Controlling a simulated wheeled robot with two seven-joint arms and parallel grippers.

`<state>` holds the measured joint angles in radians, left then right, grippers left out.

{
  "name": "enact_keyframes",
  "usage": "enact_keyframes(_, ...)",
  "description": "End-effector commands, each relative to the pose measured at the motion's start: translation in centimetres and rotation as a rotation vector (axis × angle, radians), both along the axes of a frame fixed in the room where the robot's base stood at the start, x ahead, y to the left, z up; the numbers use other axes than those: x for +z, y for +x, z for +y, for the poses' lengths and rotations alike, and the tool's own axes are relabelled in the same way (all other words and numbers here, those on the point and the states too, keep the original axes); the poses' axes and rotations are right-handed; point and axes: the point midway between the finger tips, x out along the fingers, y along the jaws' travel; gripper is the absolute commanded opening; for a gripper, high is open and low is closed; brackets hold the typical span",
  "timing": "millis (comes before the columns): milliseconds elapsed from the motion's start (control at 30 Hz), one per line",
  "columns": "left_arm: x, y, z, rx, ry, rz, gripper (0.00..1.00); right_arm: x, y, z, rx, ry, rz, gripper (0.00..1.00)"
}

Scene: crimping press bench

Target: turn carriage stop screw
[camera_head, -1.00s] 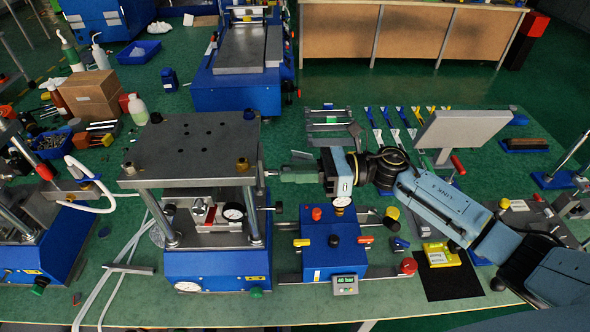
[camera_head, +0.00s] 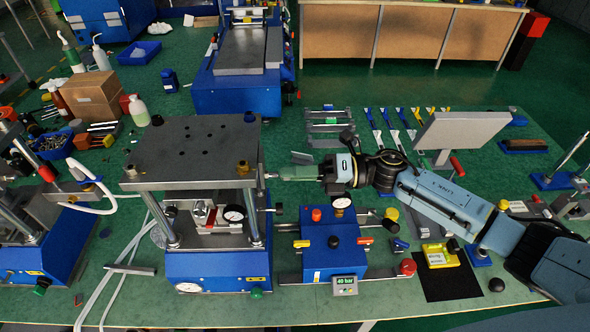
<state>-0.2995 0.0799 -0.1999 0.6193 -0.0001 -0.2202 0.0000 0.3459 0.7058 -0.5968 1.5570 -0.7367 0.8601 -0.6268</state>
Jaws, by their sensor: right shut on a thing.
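The crimping press (camera_head: 190,150) stands left of centre, with a grey top plate on posts and a blue base. A thin silver screw (camera_head: 271,176) sticks out of its right side, level with the plate's right front part. My right gripper (camera_head: 292,173) reaches in from the right and is shut on the screw's outer end. Its fingers hide the part they hold. The wrist is rolled, so a grey flat piece shows above the fingers. My left gripper is not in view.
A blue gauge box (camera_head: 333,250) with coloured knobs stands below my right wrist. A grey tilted panel (camera_head: 462,130) stands behind my right forearm. A yellow block (camera_head: 440,255) sits on a black mat (camera_head: 452,285). Green bench shows between the press and the tool rack (camera_head: 328,122).

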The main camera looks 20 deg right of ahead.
Motion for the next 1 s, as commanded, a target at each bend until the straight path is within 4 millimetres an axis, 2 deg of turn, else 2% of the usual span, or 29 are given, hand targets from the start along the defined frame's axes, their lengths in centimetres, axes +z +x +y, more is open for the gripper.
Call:
enact_keyframes(500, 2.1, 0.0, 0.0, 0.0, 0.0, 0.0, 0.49, 0.1, 0.1, -0.1, -0.001, 0.129, 0.455, 0.0)
enact_keyframes(1000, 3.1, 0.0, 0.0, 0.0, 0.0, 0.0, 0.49, -0.1, 0.1, -0.1, -0.001, 0.198, 0.691, 0.0)
